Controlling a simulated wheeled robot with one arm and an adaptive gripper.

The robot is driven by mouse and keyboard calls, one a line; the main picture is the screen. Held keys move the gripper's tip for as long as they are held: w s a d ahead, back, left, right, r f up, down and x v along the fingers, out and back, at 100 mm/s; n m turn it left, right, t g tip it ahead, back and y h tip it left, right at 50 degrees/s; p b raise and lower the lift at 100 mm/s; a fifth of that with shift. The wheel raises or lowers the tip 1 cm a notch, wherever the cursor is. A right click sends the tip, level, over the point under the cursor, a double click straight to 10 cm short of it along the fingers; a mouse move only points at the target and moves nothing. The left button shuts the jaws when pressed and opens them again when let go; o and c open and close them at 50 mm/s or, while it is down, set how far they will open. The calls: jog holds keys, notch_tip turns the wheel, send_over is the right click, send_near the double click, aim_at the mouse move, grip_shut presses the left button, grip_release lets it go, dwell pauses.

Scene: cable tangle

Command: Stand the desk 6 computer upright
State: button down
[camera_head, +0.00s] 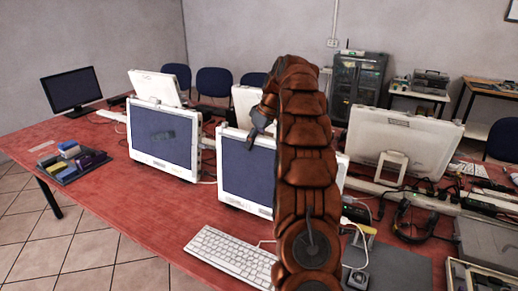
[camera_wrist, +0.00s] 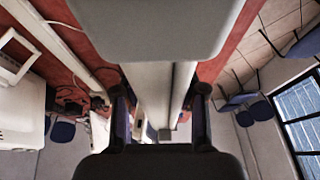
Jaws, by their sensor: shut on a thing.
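A white all-in-one computer (camera_head: 234,172) with a dark screen stands on the red table in the head view, its screen facing me. It looks roughly upright; my arm hides its right part. No number shows on it, so I cannot tell its desk from a label. My gripper (camera_head: 258,128) is at its top edge, coming from above. In the wrist view, the fingers of my gripper (camera_wrist: 160,118) are on either side of a pale casing (camera_wrist: 158,85), shut on it. The computer's foot is hidden in both views.
Another white computer (camera_head: 164,143) stands close on the left, and one faces away (camera_head: 402,143) on the right. A white keyboard (camera_head: 232,256) lies in front. Cables and a headset (camera_head: 414,222) crowd the right side. The table's left front (camera_head: 120,215) is clear.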

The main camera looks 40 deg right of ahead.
jog(key=shift+s+a+f+b, duration=0.1)
jog(key=shift+s+a+b, duration=0.05)
jog(key=shift+a+b, duration=0.35)
jog(key=c, duration=0.6)
grip_release()
jog(key=shift+c, duration=0.2)
jog(key=shift+s, duration=0.1)
jog(key=shift+v, duration=2.65)
jog(key=s+d, duration=0.2)
jog(key=s, duration=0.1)
jog(key=s+d, duration=0.1)
jog(key=s, duration=0.3)
jog(key=s+d, duration=0.2)
jog(key=s, duration=0.1)
jog(key=shift+s+d, duration=0.25)
jog(key=shift+d, duration=0.05)
